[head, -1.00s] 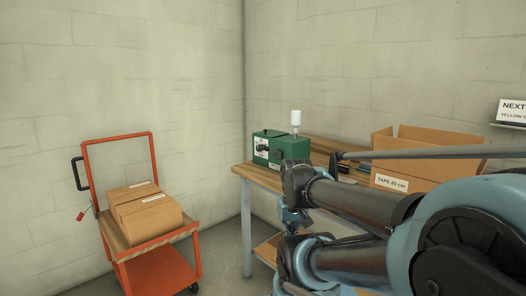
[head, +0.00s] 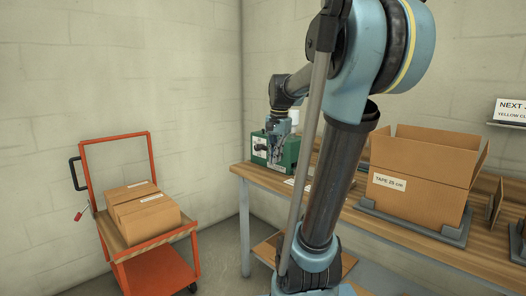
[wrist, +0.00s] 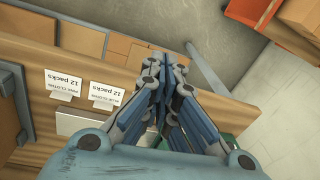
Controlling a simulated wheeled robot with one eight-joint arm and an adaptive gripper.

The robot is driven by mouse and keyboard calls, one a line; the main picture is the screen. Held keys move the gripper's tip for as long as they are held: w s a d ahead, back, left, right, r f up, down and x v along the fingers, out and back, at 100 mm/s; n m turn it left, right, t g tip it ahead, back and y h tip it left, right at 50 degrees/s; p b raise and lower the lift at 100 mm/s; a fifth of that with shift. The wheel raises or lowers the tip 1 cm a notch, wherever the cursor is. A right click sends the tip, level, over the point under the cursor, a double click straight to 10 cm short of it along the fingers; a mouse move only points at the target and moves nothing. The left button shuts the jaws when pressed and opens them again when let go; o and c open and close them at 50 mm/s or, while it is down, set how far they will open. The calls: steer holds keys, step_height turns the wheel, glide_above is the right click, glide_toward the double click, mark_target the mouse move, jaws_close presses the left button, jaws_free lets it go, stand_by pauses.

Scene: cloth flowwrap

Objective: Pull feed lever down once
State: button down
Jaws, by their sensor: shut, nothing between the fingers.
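The green feed machine (head: 291,154) stands at the left end of the workbench, with a picture label on its front. My gripper (head: 273,157) is in front of the machine in the head view, pointing down. In the wrist view my gripper (wrist: 163,68) has its fingers shut together with nothing between them. A bit of green machine (wrist: 222,141) shows behind the fingers there. The lever is not visible in the wrist view, and I cannot tell whether my gripper touches it.
The wooden workbench (head: 403,246) holds an open carton (head: 418,198) marked "TAPE 25 cm" in a grey holder. A red cart (head: 158,238) with brown boxes stands at left, apart from the bench. Small "12 packs" cards (wrist: 107,95) stand near the bench's shelf boxes.

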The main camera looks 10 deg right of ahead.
steer(key=w+r+m, duration=0.3)
steer(key=w+m, duration=0.1)
steer(key=w, duration=0.7)
steer(key=w+r+m+g, duration=0.1)
steer(key=w+r+m, duration=0.3)
steer(key=w, duration=0.8)
steer(key=shift+d+m+y, duration=0.2)
steer(key=shift+m+y, duration=0.1)
steer(key=shift+w, duration=0.1)
